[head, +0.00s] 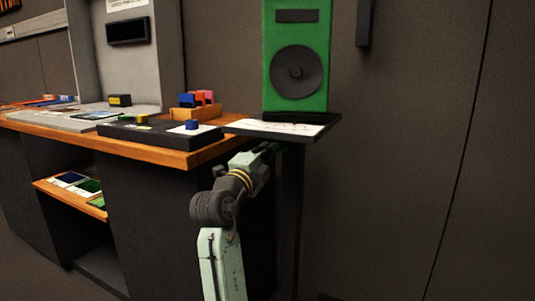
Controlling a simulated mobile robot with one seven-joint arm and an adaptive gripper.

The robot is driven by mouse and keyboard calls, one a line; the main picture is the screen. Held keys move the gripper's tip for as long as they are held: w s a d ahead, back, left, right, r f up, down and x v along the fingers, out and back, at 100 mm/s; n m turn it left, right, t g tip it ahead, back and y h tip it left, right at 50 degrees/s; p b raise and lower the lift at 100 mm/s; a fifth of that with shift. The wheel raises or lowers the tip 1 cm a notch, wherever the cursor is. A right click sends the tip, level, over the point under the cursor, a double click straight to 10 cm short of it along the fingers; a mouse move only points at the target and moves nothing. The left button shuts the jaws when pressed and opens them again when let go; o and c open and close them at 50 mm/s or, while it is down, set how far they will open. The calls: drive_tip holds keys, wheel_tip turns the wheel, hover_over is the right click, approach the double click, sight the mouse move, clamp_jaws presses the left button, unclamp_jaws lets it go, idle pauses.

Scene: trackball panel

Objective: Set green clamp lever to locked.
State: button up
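I cannot make out a green clamp lever with certainty. The large green item in view is a green panel (299,20) with a dark round disc and a dark slot, upright on a small dark side shelf (322,128). My pale green arm rises from the bottom of the picture and bends up towards the underside of this shelf. Its dark far end, where my gripper is, lies at the shelf's lower front edge. The fingers do not show clearly, so I cannot tell whether they are open or touch anything.
An orange-topped bench (160,153) stands to the left. It carries a dark panel with a blue knob (192,124), a wooden holder (196,112) with coloured pieces, and a yellow-and-black block (120,100). A lower shelf (66,193) holds flat trays. The right side is bare wall.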

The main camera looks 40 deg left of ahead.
drive_tip(key=o, duration=0.5)
drive_tip(key=shift+a, duration=0.1)
drive_tip(key=v, duration=1.2)
